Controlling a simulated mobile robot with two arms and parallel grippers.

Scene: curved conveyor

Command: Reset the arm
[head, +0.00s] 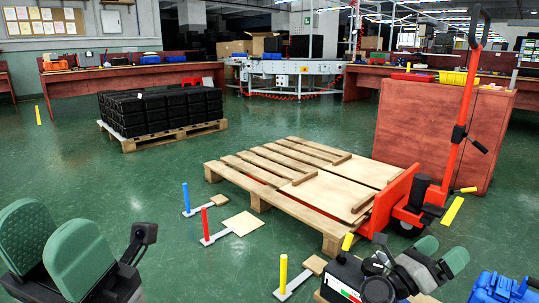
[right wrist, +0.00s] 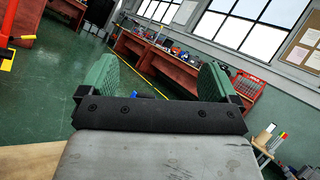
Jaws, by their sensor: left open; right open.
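My left gripper (head: 54,240) is at the lower left of the head view, with its two green-padded fingers apart and nothing between them. My right gripper (head: 441,251) is at the lower right of the head view, its green fingers pointing up and to the right. In the right wrist view the right gripper (right wrist: 157,82) has its fingers wide apart and empty. Neither gripper touches any object that I can see.
A wooden pallet (head: 242,179) lies mid-floor, with a red pallet jack (head: 408,205) at its right end. Coloured posts on small bases, including a yellow post (head: 283,271), stand in front. Black crates (head: 160,109) sit on another pallet behind. Green floor (head: 120,180) between is clear.

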